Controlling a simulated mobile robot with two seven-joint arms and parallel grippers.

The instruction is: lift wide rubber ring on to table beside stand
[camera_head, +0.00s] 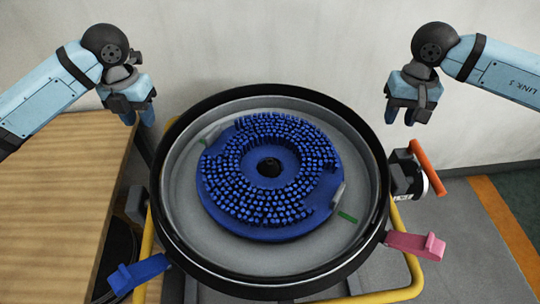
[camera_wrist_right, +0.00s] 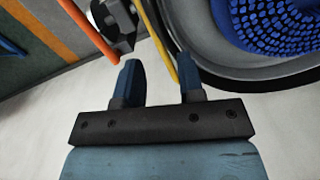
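The wide rubber ring (camera_head: 161,205) appears as a black band around the rim of a round grey tank (camera_head: 180,190). It also shows in the right wrist view (camera_wrist_right: 205,72). The tank sits in a yellow tubular stand (camera_head: 150,262). A wooden table (camera_head: 55,200) is to the left of the stand. My left gripper (camera_head: 139,115) is open and empty, above the table's right edge and left of the ring. My right gripper (camera_head: 401,114) is up to the right of the ring, apart from it. Its two blue fingers (camera_wrist_right: 158,78) are open with nothing between them.
A blue disc brush (camera_head: 215,190) lies inside the tank. A blue lever (camera_head: 138,273), a pink lever (camera_head: 415,245) and a black device with an orange handle (camera_head: 427,167) surround the rim. A pale wall is behind. Grey floor with an orange stripe (camera_head: 505,230) is at right.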

